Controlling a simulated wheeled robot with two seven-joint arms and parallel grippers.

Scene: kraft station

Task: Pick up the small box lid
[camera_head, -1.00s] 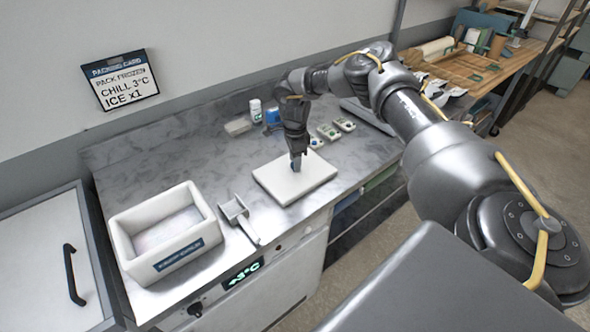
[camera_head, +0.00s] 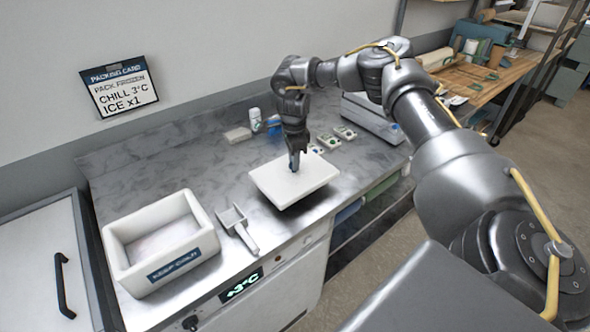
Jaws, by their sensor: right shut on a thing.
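The small box lid, a flat white slab (camera_head: 308,183), is held a little above the metal counter, with a dark shadow under its front edge. My right gripper (camera_head: 294,165) points down and is shut on the lid near the middle of its top. The fingertips are small in the picture, and the exact grip is hard to see. A white open box (camera_head: 118,232) with a "KEEP COLD" label stands at the left of the counter, and its inside looks empty. My left gripper is not in view.
A metal scoop (camera_head: 238,228) lies between the box and the lid. Behind my gripper are a white bottle (camera_head: 256,119), a pale block (camera_head: 237,135), a blue item (camera_head: 273,124) and several small packets (camera_head: 329,141). A packing card (camera_head: 120,86) hangs on the wall.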

